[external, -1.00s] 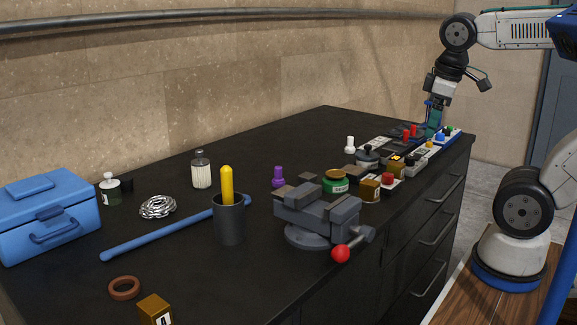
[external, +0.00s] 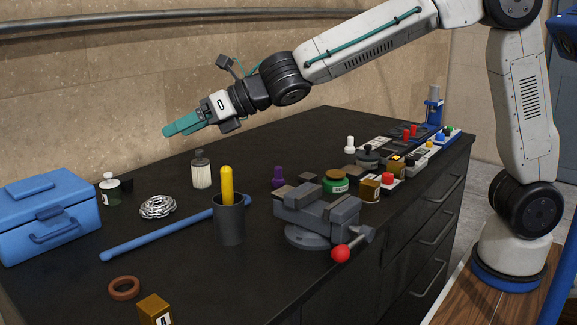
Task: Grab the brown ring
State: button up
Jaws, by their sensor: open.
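The brown ring (external: 124,279) lies flat on the black worktop, near the front left. It is a thick, plain ring with its hole showing. My gripper (external: 168,131) has teal fingers and points left, high above the back of the worktop. It is well apart from the ring, above and behind it. The fingers overlap in this view, so the gap between them is hard to see, and nothing shows held in them.
A brown-gold block (external: 153,310) stands close beside the ring. A blue toolbox (external: 48,222), a blue bar (external: 160,232), a metal coil (external: 157,207), a dark cup (external: 229,222) with a yellow rod and a grey vise (external: 318,212) stand around. The worktop left of the ring is clear.

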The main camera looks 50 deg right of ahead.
jog(key=s+a+f+n+g+y, duration=0.35)
jog(key=a+n, duration=0.35)
jog(key=a, duration=0.4)
send_near(133, 280)
jog(key=a+t, duration=0.1)
jog(key=a, duration=0.1)
jog(key=shift+s+a+h, duration=0.15)
jog(key=shift+a+h, duration=0.2)
jog(key=shift+a+f, duration=0.15)
jog(key=shift+f, duration=0.05)
jog(key=x, duration=0.7)
jog(key=shift+a, duration=0.15)
jog(key=shift+c, duration=0.3)
jog(key=c, duration=1)
